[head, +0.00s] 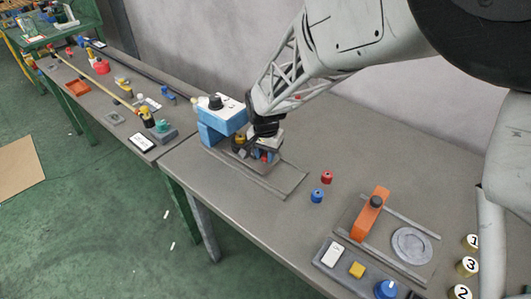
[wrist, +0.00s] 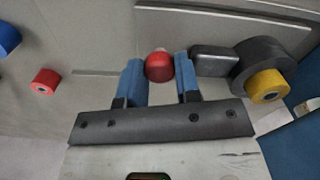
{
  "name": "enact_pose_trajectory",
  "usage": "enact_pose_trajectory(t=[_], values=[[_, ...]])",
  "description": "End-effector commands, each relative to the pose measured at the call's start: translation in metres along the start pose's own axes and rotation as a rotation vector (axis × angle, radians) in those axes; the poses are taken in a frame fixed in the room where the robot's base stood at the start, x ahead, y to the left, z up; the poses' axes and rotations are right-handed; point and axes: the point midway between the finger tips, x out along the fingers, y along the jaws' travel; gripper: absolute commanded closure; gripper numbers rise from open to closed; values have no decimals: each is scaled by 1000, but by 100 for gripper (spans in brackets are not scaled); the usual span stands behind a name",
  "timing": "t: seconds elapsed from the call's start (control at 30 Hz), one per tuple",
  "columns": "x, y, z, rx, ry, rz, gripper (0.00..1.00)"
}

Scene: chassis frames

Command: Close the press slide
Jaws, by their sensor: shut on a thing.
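The press (head: 212,130), a blue body with a white top and black knob, stands at the left of the near table. A flat grey base with rails (head: 287,188) runs out from it to the right. My gripper (head: 267,157) is down over this base, just right of the press. In the wrist view, my blue fingers (wrist: 160,80) are shut on a red round knob (wrist: 159,66). Beside it are a grey block (wrist: 213,60) and a dark cylinder with a yellow end (wrist: 267,84). My gripper partly hides the slide in the head view.
A red piece (head: 326,177) and a blue piece (head: 317,196) stand right of the base. Further right are an orange bridge (head: 369,214), a grey disc (head: 412,245) and a control panel (head: 350,266). Another cluttered table (head: 100,95) is at the left.

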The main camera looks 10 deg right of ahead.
Motion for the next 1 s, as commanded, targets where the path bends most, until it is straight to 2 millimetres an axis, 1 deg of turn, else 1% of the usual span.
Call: enact_pose_trajectory(t=[0.17, 0.5, 0.6, 0.97, 1.0], values=[[0, -4, -1, -1, 0, 0, 100], [0, -35, -10, -1, 0, 0, 100], [0, -42, -11, -1, 0, 0, 100], [-1, -46, -12, -1, 3, -4, 100], [-1, -46, -13, -1, 4, -5, 61]])
